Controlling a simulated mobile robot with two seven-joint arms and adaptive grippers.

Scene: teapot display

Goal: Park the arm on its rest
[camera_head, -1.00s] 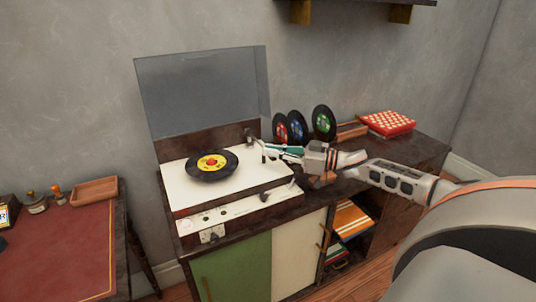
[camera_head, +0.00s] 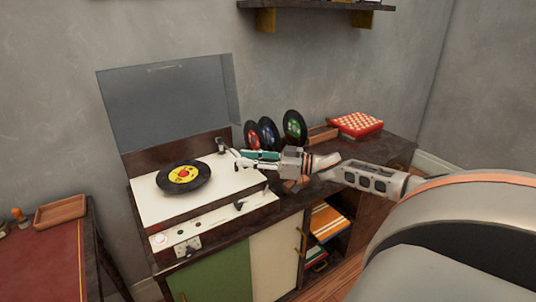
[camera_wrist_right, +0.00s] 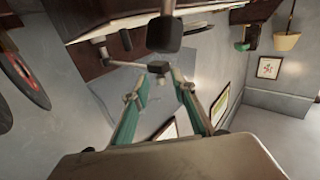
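The record player (camera_head: 150,207) stands on the cabinet with its clear lid raised. A black record with a yellow label (camera_head: 184,177) lies on its platter. The tone arm (camera_head: 231,152) is at the deck's back right, off the record; its rest cannot be made out. My right gripper (camera_head: 240,160) reaches in from the right beside the tone arm. In the wrist view its two teal fingers (camera_wrist_right: 160,82) are apart, with a dark block on a thin bar (camera_wrist_right: 158,67) showing near the gap between their tips. Whether they touch it cannot be told. My left gripper is out of view.
Several upright records (camera_head: 294,127) and a red checkered box (camera_head: 356,124) stand behind my right arm on the cabinet. The raised lid (camera_head: 165,105) bounds the deck's back. A desk with a wooden tray (camera_head: 60,212) is at the left. A wall shelf (camera_head: 310,6) hangs above.

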